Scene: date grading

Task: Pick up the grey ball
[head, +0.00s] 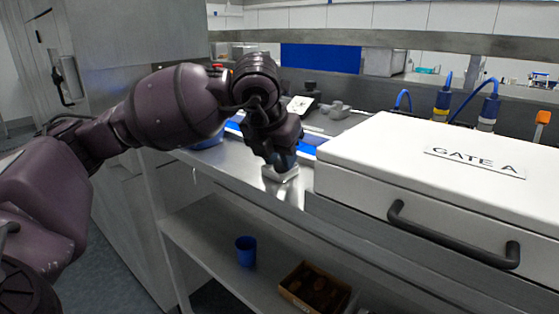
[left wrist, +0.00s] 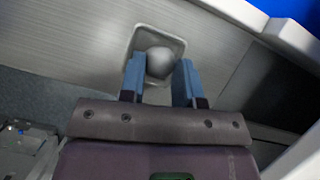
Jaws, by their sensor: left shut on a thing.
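The grey ball (left wrist: 160,61) shows in the left wrist view, between the two blue fingertips of my left gripper (left wrist: 160,78). The gripper is shut on it. The ball is in or just above a small, pale, square dish (left wrist: 178,44) on the metal counter; I cannot tell whether it still touches the dish. In the head view my left gripper (head: 283,161) points down over the dish (head: 280,174), and the ball is hidden there. My right gripper is in neither view.
A white box marked GATE A (head: 420,170), with a dark handle, stands close to the right of the gripper. Small grey objects (head: 336,110) lie behind on the counter. A blue cup (head: 246,251) and a brown box (head: 313,290) stand on the lower shelf.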

